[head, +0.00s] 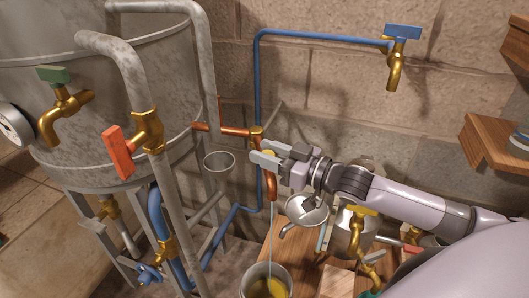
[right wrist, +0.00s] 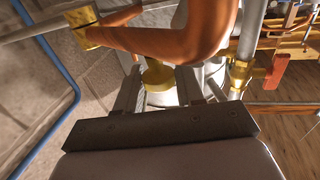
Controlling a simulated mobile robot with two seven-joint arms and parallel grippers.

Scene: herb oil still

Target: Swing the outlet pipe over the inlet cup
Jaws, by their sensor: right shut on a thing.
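The outlet pipe is a copper pipe (head: 271,185) that hangs from a brass joint and bends downward; its bend fills the top of the right wrist view (right wrist: 150,38). A thin stream falls from its lower end. My right gripper (head: 264,155) reaches in from the right and is shut on a brass knob (right wrist: 158,76) at the outlet pipe. The knob is partly hidden by the fingers in the head view. My left gripper is not in view.
A metal bucket (head: 246,284) with yellowish liquid stands below the stream. The grey still tank (head: 90,120) with valves fills the left. A blue pipe (head: 258,80) runs along the stone wall behind.

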